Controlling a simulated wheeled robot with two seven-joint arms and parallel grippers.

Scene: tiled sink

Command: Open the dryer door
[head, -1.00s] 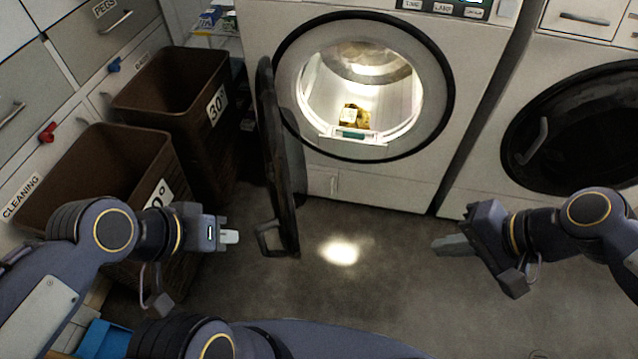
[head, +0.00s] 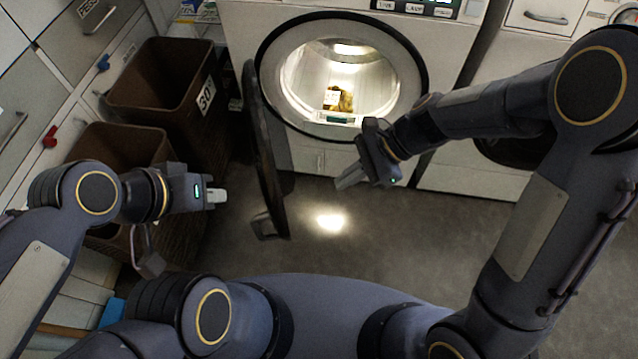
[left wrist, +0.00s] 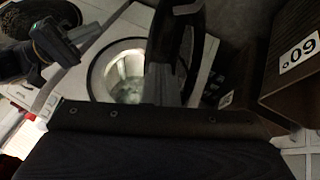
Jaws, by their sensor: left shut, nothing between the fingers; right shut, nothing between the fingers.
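The dryer (head: 307,160) stands at the back centre with a lit round opening. Its dark round door (head: 265,150) is swung out to the left and stands wide open, seen nearly edge-on, with a handle (head: 262,226) at its lower outer edge. The door also shows in the left wrist view (left wrist: 190,35). My left gripper (head: 218,197) is shut and empty, to the left of the door handle and apart from it. My right gripper (head: 345,182) is shut and empty, in front of the dryer's lower front, to the right of the door.
A yellowish item (head: 344,101) lies inside the drum. Brown bins (head: 150,75) stand on the left beside drawers. A second machine (head: 460,170) on the right is partly hidden by my right arm. Floor between the door and my base is clear.

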